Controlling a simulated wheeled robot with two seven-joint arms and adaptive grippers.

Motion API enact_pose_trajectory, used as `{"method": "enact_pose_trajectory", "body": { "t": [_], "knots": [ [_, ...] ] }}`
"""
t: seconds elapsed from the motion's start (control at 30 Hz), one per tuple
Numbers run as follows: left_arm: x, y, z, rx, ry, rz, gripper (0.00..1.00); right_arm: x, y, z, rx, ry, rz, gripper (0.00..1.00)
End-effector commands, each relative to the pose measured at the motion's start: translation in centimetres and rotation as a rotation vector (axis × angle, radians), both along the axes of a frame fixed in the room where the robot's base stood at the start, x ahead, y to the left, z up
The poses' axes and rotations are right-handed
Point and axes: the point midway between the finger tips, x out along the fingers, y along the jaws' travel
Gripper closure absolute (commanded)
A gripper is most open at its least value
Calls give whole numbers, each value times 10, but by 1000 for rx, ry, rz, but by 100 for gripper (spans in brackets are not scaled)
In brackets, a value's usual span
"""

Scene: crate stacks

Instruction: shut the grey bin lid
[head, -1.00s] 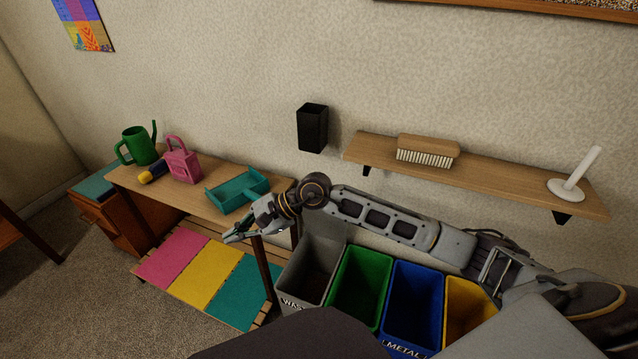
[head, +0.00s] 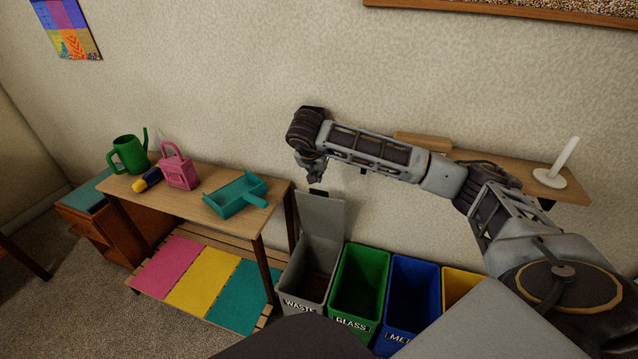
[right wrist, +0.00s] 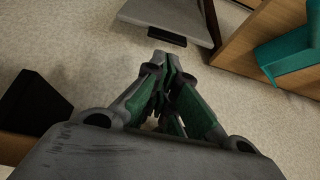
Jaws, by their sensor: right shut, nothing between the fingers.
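The grey bin (head: 331,288) stands at the left end of the bin row, labelled WASTE. Its grey lid (head: 322,215) is open and stands upright at the bin's back, by the wall. My right gripper (head: 315,179) is shut and empty, just above the lid's upper edge in the head view. In the right wrist view the closed fingertips (right wrist: 170,62) point towards a grey panel, the lid (right wrist: 180,14), with a dark tab (right wrist: 153,36) on its edge. A gap shows between them there. My left gripper is in neither view.
Open green (head: 376,262), blue (head: 430,270) and yellow (head: 462,281) bins stand right of the grey one. A table (head: 215,181) with a teal tray (head: 236,195) is to the left. A wall shelf (head: 520,172) with a white holder (head: 550,177) is behind my right arm.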

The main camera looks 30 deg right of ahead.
Motion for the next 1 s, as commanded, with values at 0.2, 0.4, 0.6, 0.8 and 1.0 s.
{"method": "enact_pose_trajectory", "body": {
  "t": [0.2, 0.4, 0.6, 0.8, 1.0],
  "knots": [
    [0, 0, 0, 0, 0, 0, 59, 0, -11, 6, -38, 3, -13, 100],
    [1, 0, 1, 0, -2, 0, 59, 0, -11, 6, -36, 3, -12, 100],
    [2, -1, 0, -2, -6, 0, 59, 1, -12, 1, -36, 3, -12, 100],
    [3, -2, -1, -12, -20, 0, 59, 6, -18, -13, -35, 4, -11, 100],
    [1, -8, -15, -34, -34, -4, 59, 14, -28, -35, -34, 4, -13, 100]
  ]
}}
